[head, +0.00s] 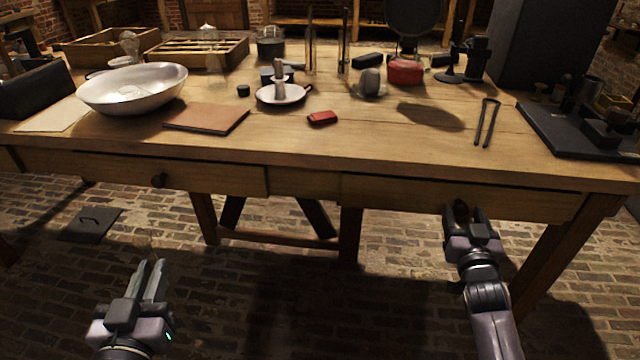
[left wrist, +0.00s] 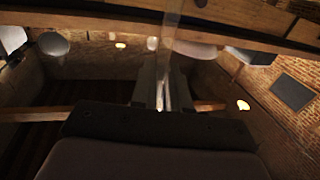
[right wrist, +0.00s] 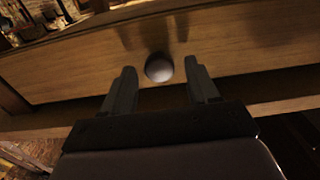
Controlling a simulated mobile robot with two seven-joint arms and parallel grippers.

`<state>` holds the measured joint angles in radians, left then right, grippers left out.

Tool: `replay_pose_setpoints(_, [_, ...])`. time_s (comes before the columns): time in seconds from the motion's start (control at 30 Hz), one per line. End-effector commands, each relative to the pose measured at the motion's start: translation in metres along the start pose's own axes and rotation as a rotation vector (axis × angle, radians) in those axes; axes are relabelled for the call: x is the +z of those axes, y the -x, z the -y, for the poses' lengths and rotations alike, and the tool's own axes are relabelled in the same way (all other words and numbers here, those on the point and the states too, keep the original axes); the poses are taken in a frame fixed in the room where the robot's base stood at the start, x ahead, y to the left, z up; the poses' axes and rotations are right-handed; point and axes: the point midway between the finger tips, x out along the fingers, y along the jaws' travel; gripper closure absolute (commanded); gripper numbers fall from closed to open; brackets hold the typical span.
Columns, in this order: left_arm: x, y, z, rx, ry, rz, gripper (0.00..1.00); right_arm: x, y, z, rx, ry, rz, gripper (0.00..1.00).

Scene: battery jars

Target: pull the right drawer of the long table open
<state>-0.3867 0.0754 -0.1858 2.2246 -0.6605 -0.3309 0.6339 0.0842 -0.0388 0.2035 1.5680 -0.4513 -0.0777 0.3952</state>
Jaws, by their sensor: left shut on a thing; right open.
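The right drawer (head: 400,193) is a plain wooden front under the long table's top (head: 390,140), and it looks shut. Its round dark knob (right wrist: 159,67) shows in the right wrist view. My right gripper (head: 463,212) is open in front of this drawer. In the right wrist view its fingers (right wrist: 160,80) stand on either side of the knob, with a gap on each side; contact does not show. My left gripper (head: 156,268) is low at the left, away from the table, shut on a thin clear glass-like piece (left wrist: 171,30), which is hard to make out.
The left drawer (head: 220,178) has a dark knob (head: 158,180) and looks shut. On the table are a white bowl (head: 150,85), a brown folder (head: 207,117), a red block (head: 322,118), tongs (head: 487,122) and a black stand (head: 570,130).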

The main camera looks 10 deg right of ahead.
Motion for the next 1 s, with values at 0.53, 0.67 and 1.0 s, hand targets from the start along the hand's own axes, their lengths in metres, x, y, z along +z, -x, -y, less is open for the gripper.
replay_pose_setpoints(0.53, [0.0009, 0.0000, 0.0000, 0.000, 0.000, -0.001, 1.00, 0.0001, 0.0003, 0.0004, 0.002, 0.000, 0.001, 0.76])
replay_pose_setpoints(0.67, [0.0009, 0.0000, -0.0001, 0.000, 0.000, -0.001, 1.00, 0.0001, 0.0003, 0.0005, 0.002, 0.000, 0.000, 1.00])
replay_pose_setpoints(1.0, [-0.0057, 0.0000, 0.0000, 0.000, 0.000, -0.001, 1.00, -0.0012, 0.0067, -0.0070, 0.002, 0.002, 0.002, 1.00])
